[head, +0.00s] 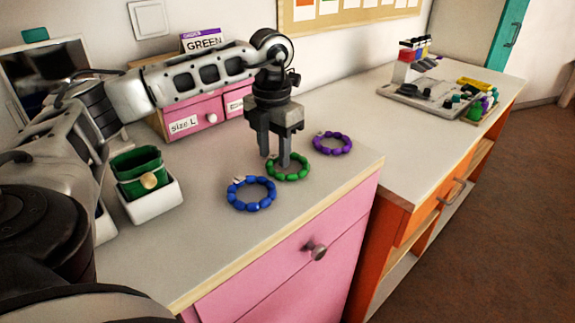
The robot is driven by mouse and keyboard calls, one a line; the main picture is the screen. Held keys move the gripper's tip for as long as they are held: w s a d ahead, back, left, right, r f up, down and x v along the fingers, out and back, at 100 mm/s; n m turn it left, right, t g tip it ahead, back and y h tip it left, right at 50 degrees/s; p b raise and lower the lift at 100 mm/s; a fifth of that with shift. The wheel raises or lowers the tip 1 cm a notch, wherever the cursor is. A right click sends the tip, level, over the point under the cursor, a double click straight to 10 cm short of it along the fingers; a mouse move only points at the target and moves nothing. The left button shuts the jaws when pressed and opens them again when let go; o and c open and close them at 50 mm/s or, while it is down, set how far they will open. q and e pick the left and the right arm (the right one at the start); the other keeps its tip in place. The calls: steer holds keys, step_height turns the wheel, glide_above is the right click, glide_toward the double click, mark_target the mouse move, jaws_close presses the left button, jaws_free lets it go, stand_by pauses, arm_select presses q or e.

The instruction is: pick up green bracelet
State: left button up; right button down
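The green bracelet (291,174) is a ring of beads lying on the grey top of the pink cabinet, between a blue bracelet (251,194) and a purple bracelet (333,143). My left gripper (275,160) points straight down over the green bracelet. Its two fingers are apart with a gap between them. One fingertip reaches down at the ring's back left part and covers a little of it. I cannot tell whether it touches the beads. The bracelet rests on the surface. My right gripper does not show.
A white box with a green pouch (138,170) stands at the left. Pink drawers labelled "size L" (190,120) and a "GREEN" card (202,40) stand behind my arm. An orange-fronted table (440,200) to the right holds a bead board (430,98). The cabinet's front right is clear.

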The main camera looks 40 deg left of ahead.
arm_select(q)
jaws_close()
